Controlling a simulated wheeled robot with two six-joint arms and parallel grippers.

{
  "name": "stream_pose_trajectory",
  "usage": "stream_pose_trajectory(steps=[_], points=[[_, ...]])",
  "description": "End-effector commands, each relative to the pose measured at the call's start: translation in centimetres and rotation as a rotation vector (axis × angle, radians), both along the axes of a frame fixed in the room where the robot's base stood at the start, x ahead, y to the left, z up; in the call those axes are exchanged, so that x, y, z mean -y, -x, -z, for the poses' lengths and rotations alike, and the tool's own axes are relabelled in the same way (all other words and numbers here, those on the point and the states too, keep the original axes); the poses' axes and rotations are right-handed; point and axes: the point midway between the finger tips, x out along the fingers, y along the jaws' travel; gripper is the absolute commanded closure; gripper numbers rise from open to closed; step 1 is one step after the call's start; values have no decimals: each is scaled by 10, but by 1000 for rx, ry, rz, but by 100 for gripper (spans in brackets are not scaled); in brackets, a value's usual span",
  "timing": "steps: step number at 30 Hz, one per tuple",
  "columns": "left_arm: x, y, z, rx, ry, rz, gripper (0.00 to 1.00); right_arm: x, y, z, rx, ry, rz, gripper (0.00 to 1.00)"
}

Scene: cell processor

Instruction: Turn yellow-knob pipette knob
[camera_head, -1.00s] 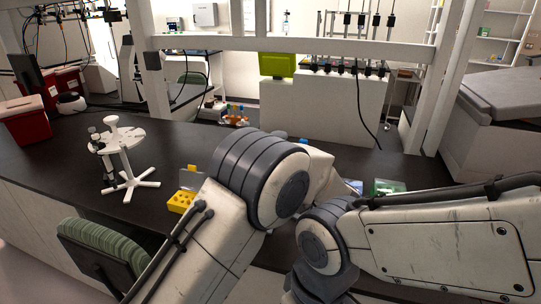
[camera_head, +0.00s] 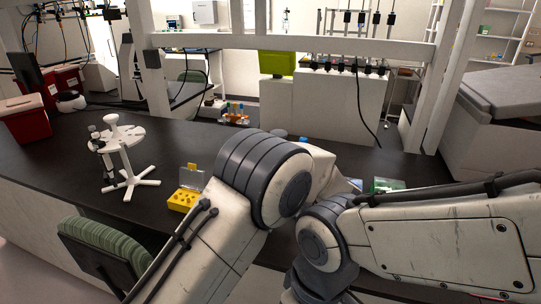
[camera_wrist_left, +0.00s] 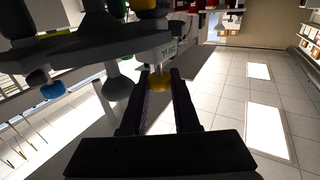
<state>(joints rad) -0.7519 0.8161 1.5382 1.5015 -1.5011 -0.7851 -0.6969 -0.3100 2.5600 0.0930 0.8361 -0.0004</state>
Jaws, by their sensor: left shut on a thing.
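In the left wrist view, the two dark fingers of my left gripper (camera_wrist_left: 160,80) are closed around the yellow knob (camera_wrist_left: 161,87). The knob sits at the end of a light grey pipette body (camera_wrist_left: 152,55) with small dark markings that are too small to read. The knob's turn angle cannot be told. Other knobs and pipette parts are close by, including a blue knob (camera_wrist_left: 37,77) at the left. In the head view my own arm links hide the left gripper and this pipette. My right gripper is in neither view.
A white pipette stand (camera_head: 126,140) stands on the dark bench (camera_head: 170,145) at the left. A yellow rack (camera_head: 184,199) is just left of my arm. A green box (camera_head: 387,185) lies right of my arm links. A green-striped chair (camera_head: 103,243) is in front of the bench.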

Motion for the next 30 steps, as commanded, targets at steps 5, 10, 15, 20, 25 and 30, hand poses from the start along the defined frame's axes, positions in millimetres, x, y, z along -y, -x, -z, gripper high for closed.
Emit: stream_pose_trajectory(steps=[5, 10, 15, 20, 25, 30], points=[[0, 0, -1, 1, 0, 0, 100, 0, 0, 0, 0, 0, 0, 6], [0, 0, -1, 1, 0, 0, 100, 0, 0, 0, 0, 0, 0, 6], [0, 0, -1, 1, 0, 0, 100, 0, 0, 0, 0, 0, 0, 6], [0, 0, 0, 1, 0, 0, 39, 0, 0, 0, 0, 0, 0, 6], [0, 0, 0, 1, 1, 0, 39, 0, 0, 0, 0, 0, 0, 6], [-1, 0, -7, 1, 1, -1, 39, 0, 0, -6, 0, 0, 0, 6]])
